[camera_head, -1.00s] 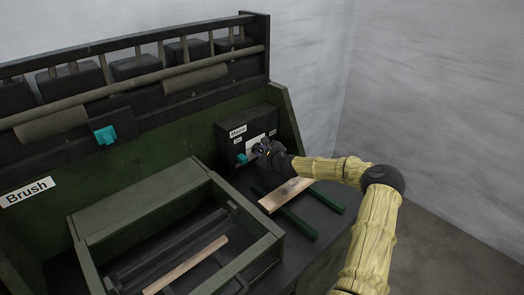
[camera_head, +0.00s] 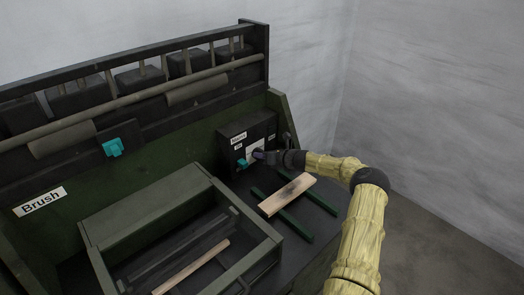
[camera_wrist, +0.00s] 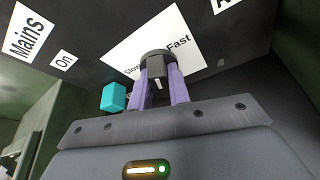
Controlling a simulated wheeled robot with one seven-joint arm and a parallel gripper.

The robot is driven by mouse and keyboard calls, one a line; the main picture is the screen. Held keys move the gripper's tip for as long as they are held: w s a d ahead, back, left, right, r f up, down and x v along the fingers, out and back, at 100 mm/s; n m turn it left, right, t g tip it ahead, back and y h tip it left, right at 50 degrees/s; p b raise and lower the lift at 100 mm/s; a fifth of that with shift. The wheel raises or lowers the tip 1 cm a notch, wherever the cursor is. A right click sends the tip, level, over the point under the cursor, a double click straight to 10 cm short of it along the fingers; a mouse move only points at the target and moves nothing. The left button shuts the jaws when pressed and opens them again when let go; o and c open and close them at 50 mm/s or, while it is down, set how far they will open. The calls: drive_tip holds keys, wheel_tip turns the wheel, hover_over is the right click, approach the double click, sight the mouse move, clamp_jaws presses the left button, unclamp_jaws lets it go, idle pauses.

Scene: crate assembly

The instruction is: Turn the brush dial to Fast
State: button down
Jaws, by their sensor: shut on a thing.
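The brush dial (camera_wrist: 157,58) is a dark round knob on a white label plate (camera_wrist: 128,52) marked Slow on the left and Fast on the right. My gripper (camera_wrist: 161,82) is shut on the dial, with one purple finger on either side of it. A short white mark shows on the dial between the fingers; I cannot tell exactly which word it points to. In the head view my gripper (camera_head: 258,156) reaches the front of the dark control box (camera_head: 232,134) from the right and hides the dial.
A teal switch (camera_wrist: 114,97) sits close left of my fingers, under the Mains and On labels. A wooden board (camera_head: 287,194) lies on green rails below my wrist. An open green crate (camera_head: 145,205) stands to the left.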

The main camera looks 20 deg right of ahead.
drive_tip(key=m, duration=0.1)
drive_tip(key=m+y, duration=0.1)
drive_tip(key=shift+d+f+m+y, duration=0.25)
drive_tip(key=shift+f+m+y, duration=0.05)
drive_tip(key=shift+m, duration=0.1)
drive_tip(key=shift+a+f+m+y+b, duration=0.1)
drive_tip(key=shift+f+m+y+b, duration=0.05)
drive_tip(key=shift+m+y+b, duration=1.05)
drive_tip(key=shift+m+h, duration=0.3)
drive_tip(key=c, duration=1.3)
unclamp_jaws()
drive_tip(key=shift+r, duration=0.2)
